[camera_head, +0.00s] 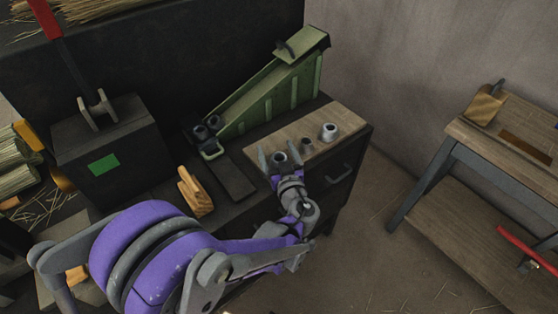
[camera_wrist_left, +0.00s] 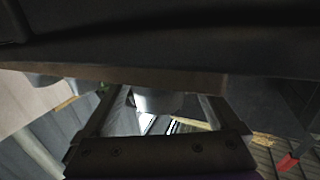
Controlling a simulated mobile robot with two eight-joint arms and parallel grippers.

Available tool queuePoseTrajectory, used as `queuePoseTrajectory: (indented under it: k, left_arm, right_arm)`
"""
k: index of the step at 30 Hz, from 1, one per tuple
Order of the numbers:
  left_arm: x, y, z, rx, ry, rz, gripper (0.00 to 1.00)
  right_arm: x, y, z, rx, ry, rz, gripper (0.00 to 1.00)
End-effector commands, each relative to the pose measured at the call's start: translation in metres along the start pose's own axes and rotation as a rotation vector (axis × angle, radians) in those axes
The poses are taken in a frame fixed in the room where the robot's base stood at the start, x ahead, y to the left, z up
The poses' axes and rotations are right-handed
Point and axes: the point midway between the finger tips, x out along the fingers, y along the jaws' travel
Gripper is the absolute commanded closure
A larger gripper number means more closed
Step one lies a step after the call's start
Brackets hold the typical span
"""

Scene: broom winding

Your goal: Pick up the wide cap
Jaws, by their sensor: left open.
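Three small round metal pieces stand on a wooden board at the right end of the dark bench. One grey cap (camera_head: 280,159) is between the fingers of my left gripper (camera_head: 280,156). A smaller dark one (camera_head: 306,145) stands in the middle, and a lighter, wide-looking one (camera_head: 329,131) stands farther right. I cannot tell for sure which is the wide cap. In the left wrist view, the open left gripper (camera_wrist_left: 162,110) has a finger on each side of a grey cap (camera_wrist_left: 157,102), with a gap visible. My right gripper is out of view.
The wooden board (camera_head: 345,117) lies beside a green sloped fixture (camera_head: 255,103). Dark round parts (camera_head: 205,130) sit at the fixture's near end. A wooden block (camera_head: 193,192) stands left of the gripper. A separate table (camera_head: 500,150) is at the right, across open floor.

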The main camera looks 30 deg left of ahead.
Motion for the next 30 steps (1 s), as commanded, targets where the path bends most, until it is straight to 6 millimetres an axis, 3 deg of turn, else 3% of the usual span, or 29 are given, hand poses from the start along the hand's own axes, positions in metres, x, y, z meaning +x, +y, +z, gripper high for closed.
queuePoseTrajectory:
  k: [8,22,30]
  left_arm:
    - [0.0038,0.0,-0.0002,0.0,0.0,0.0,0.06]
    - [0.0035,0.0,-0.0001,0.001,0.0,0.0,0.9]
    - [0.0033,-0.0001,-0.0028,0.0,0.0,0.0,0.93]
  right_arm:
    - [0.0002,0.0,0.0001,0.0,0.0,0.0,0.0]
    - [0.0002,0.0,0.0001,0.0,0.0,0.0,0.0]
    - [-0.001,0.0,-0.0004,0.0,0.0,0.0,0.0]
